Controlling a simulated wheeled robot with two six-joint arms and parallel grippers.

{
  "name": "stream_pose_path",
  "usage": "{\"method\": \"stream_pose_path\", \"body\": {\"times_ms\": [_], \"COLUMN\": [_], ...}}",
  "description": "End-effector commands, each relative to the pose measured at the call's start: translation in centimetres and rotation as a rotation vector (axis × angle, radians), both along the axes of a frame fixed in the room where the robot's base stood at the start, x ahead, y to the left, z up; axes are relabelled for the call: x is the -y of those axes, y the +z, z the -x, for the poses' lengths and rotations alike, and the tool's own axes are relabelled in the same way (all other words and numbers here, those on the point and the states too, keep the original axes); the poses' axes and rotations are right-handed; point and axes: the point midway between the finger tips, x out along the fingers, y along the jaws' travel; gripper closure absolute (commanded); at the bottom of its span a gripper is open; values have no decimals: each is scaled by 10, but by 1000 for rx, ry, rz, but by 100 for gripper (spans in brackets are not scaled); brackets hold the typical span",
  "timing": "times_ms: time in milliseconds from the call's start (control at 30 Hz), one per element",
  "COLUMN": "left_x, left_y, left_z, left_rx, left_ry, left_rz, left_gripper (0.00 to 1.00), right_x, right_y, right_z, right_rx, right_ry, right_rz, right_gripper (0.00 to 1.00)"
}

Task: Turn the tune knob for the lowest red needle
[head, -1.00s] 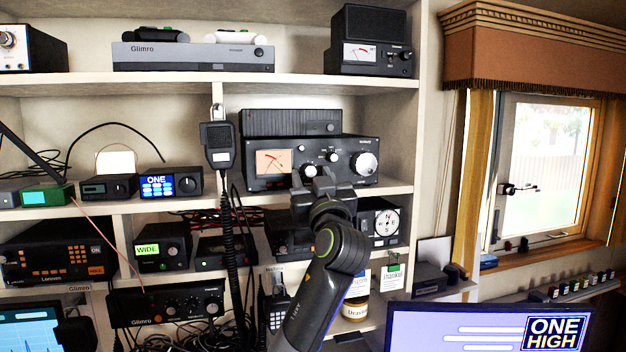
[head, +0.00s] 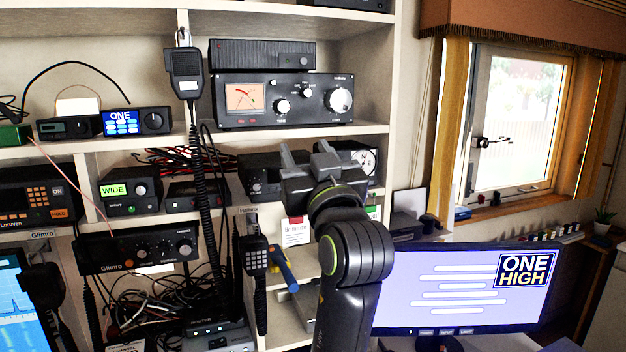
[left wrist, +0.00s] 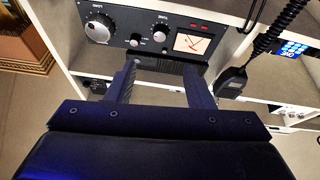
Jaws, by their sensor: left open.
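The black radio tuner (head: 320,117) stands on the middle shelf, with a lit meter (head: 245,97) at its left showing red marks; the needle's exact reading is too small to tell. The tune knob (head: 282,106) is silver-faced, just right of the meter; smaller knobs and a large silver knob (head: 339,100) sit farther right. In the left wrist view the panel appears inverted, with the tune knob (left wrist: 160,31) beside the meter (left wrist: 190,43). My left gripper (head: 306,154) is open and empty, below and apart from the panel; its fingers (left wrist: 160,78) show in the left wrist view. My right gripper is not seen.
A hand microphone (head: 186,75) hangs on its coiled cord left of the tuner. A black box (head: 262,54) sits on top of it. Other radios fill the shelf below, behind my left gripper. A monitor (head: 460,290) stands at lower right.

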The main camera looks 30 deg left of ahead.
Motion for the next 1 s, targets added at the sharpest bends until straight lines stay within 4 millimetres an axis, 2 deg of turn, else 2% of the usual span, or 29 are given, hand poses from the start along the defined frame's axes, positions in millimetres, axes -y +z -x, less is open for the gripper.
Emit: {"method": "stream_pose_path", "body": {"times_ms": [33,300,1000], "left_x": [5,19,21], "left_y": [-6,-11,-11], "left_z": [4,17,19], "left_rx": [0,0,-1], "left_ry": [-4,-1,0], "left_rz": [4,1,-1], "left_gripper": [52,52,52], "right_x": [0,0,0], "right_y": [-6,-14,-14], "right_z": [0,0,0], "right_rx": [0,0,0], "right_ry": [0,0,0], "right_rz": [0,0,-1], "right_gripper": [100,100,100]}}
